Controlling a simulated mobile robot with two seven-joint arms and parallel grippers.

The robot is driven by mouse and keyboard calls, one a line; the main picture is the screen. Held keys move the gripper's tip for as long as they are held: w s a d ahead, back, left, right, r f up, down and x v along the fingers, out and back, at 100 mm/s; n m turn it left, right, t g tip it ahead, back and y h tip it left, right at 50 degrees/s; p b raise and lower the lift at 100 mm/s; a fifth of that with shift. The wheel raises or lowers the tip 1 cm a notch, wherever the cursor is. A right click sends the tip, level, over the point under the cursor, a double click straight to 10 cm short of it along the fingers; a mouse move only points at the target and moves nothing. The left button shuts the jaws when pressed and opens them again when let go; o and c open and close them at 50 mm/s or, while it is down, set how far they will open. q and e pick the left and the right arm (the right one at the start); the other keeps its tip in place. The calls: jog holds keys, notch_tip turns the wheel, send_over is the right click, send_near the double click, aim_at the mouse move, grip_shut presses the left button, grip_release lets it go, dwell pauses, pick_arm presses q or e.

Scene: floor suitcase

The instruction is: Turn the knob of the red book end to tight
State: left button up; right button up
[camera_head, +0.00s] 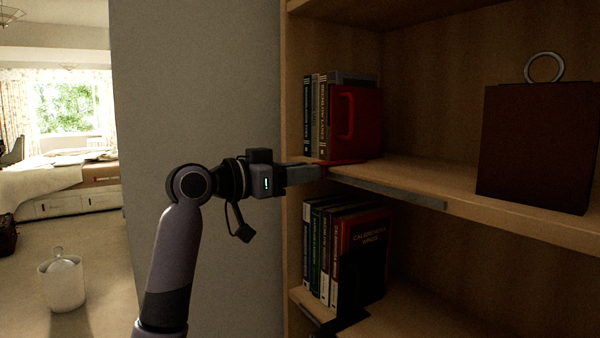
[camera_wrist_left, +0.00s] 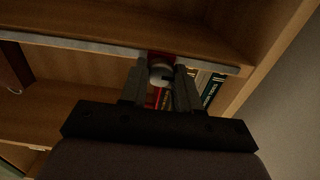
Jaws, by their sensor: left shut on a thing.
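The red book end (camera_head: 358,122) stands upright on the upper shelf against a row of books, and its red foot reaches to the shelf's front edge. In the left wrist view a bit of red (camera_wrist_left: 160,57) shows at that edge, with a round grey knob (camera_wrist_left: 160,74) in front of it. My left gripper (camera_head: 318,172) is at the shelf edge by the red foot. In the wrist view its two fingers (camera_wrist_left: 160,80) are on either side of the knob, shut on it. The knob is hidden in the head view. My right gripper is not in view.
A grey metal strip (camera_head: 390,194) runs along the upper shelf's front. Books (camera_head: 320,112) stand behind the red book end. Lower-shelf books (camera_head: 320,245) lean by a black book end (camera_head: 358,285). A dark box with a ring (camera_head: 537,145) stands at right; the shelf between is clear.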

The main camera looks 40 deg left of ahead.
pick_arm(q)
jog(key=shift+m, duration=0.4)
jog(key=shift+d+f+m+p, duration=0.1)
jog(key=shift+m+p, duration=0.95)
jog(key=shift+m, duration=3.25)
jog(key=shift+f+m+p, duration=0.1)
jog(key=shift+m+p, duration=0.95)
jog(key=shift+m, duration=3.25)
jog(key=o, duration=1)
jog(key=shift+o, duration=0.2)
jog(key=shift+s, duration=0.1)
